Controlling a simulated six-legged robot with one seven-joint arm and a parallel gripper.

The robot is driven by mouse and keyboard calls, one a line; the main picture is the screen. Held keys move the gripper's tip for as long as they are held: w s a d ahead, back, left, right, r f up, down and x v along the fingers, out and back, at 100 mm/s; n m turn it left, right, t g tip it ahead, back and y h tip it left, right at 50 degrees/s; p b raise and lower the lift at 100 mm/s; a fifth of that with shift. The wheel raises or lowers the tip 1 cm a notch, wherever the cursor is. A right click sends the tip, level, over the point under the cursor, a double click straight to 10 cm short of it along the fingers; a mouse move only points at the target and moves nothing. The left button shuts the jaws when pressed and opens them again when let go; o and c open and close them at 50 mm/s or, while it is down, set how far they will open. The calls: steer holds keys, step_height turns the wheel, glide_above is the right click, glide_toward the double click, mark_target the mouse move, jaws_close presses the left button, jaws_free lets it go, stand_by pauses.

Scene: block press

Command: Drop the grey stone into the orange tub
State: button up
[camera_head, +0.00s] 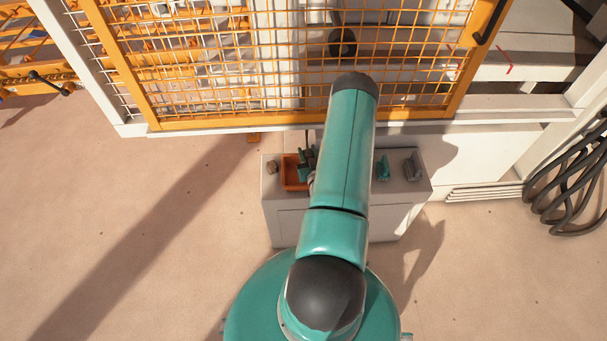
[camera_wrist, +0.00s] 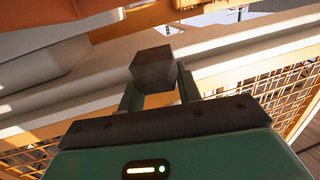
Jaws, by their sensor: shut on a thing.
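My gripper (camera_wrist: 157,78) is shut on a dark grey, squarish stone (camera_wrist: 153,65). The stone sits between the two green fingertips and sticks out past them in the wrist view. In the head view the orange tub (camera_head: 289,182) stands on the left part of a grey bench. Dark green parts that look like my gripper (camera_head: 304,164) show over the tub's right side, left of my arm. My arm hides what lies just right of the tub. I cannot make out the held stone in the head view, nor its exact height.
The grey bench (camera_head: 283,222) also carries a small brown block (camera_head: 272,167) left of the tub, a green piece (camera_head: 383,168) and grey pieces (camera_head: 413,168) at the right. An orange mesh guard (camera_head: 230,65) stands behind. Black hoses (camera_head: 570,185) hang at far right. Floor at left is clear.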

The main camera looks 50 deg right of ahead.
steer(key=shift+f, duration=0.1)
steer(key=o, duration=1.1)
steer(key=f+v, duration=0.1)
steer(key=v, duration=1.2)
steer(key=shift+s+a+r, duration=0.25)
steer(key=shift+a+r, duration=0.05)
steer(key=shift+r, duration=0.15)
